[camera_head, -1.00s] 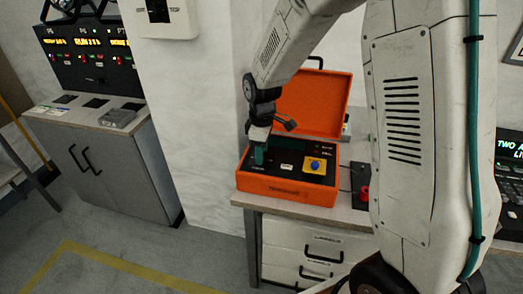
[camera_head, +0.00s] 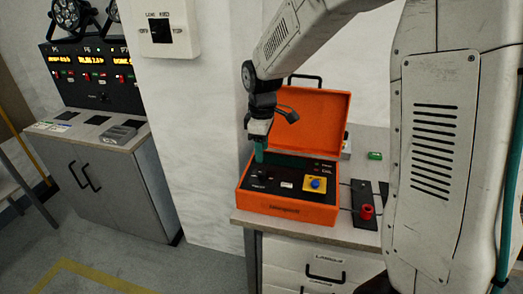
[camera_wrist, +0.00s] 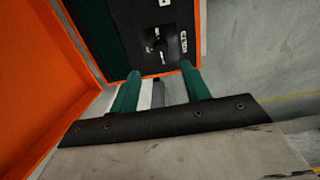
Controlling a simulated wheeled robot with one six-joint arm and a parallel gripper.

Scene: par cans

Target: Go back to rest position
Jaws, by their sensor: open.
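My gripper (camera_head: 259,153) points down over the left part of an open orange case (camera_head: 285,208). Its two green fingers (camera_wrist: 162,88) stand apart in the wrist view, with nothing held between them. Below and beyond the fingers is the case's black panel (camera_wrist: 155,25), which has a small switch or knob (camera_wrist: 157,45). In the head view the panel also carries a yellow plate with a blue button (camera_head: 316,184). The case's orange lid (camera_head: 312,120) stands raised behind my gripper.
The case stands on a bench (camera_head: 300,233) with drawers. A red knob on a black plate (camera_head: 367,211) and a small green item (camera_head: 375,155) lie to its right. At left, a grey cabinet (camera_head: 120,190) carries a lit control panel (camera_head: 95,75). Grey floor lies between.

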